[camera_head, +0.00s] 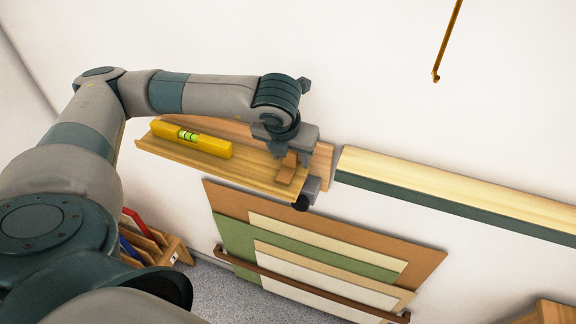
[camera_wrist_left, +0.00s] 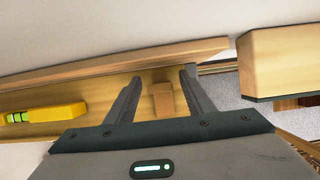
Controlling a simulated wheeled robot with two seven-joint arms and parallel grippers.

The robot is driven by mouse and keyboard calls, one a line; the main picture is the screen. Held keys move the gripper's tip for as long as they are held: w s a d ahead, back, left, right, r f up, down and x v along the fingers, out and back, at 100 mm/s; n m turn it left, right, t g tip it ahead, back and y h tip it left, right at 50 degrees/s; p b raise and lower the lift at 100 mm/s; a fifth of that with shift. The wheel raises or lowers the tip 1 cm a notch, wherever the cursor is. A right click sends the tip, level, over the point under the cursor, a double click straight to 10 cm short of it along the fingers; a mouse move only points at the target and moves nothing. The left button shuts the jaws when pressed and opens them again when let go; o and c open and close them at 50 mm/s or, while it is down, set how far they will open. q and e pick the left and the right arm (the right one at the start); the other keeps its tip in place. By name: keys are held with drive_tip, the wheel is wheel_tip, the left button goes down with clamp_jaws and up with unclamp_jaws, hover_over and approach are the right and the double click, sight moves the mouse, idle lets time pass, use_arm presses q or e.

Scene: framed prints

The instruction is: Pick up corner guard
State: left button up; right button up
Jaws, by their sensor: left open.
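The corner guard seems to be the small brown wooden piece (camera_head: 287,170) near the right end of the wooden wall shelf (camera_head: 215,167). It also shows in the left wrist view (camera_wrist_left: 163,101), upright between my fingers. My left gripper (camera_head: 290,157) is over that end of the shelf, fingers pointing at the piece. In the left wrist view, the gripper (camera_wrist_left: 160,78) is open, with one finger on each side of the piece and a visible gap to each. Its contact with the shelf is partly hidden by the gripper. My right gripper is not in view.
A yellow spirit level (camera_head: 190,138) lies on the shelf to the left. A light wooden ledge with a green front (camera_head: 450,195) begins just right of the shelf. Boards (camera_head: 320,240) stand in a rack below. A thin rod (camera_head: 447,42) hangs at upper right.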

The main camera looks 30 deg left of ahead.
sight(293, 153)
use_arm(q)
drive_tip(key=c, duration=1.1)
drive_tip(key=shift+r, duration=0.1)
drive_tip(key=shift+r+b, duration=0.85)
drive_tip(key=shift+b, duration=0.05)
drive_tip(key=shift+s+d+r+b, duration=0.1)
drive_tip(key=shift+d+r+b, duration=0.15)
drive_tip(key=shift+r+b, duration=0.25)
drive_tip(key=shift+s+d+r+b, duration=0.1)
drive_tip(key=shift+d+r+b, duration=0.15)
drive_tip(key=shift+r, duration=0.45)
drive_tip(key=s+d+r+b, duration=0.3)
drive_tip(key=s+d+r, duration=0.3)
drive_tip(key=d, duration=0.2)
drive_tip(key=shift+s+d+r, duration=0.2)
drive_tip(key=shift+d+r, duration=0.05)
drive_tip(key=shift+r, duration=0.15)
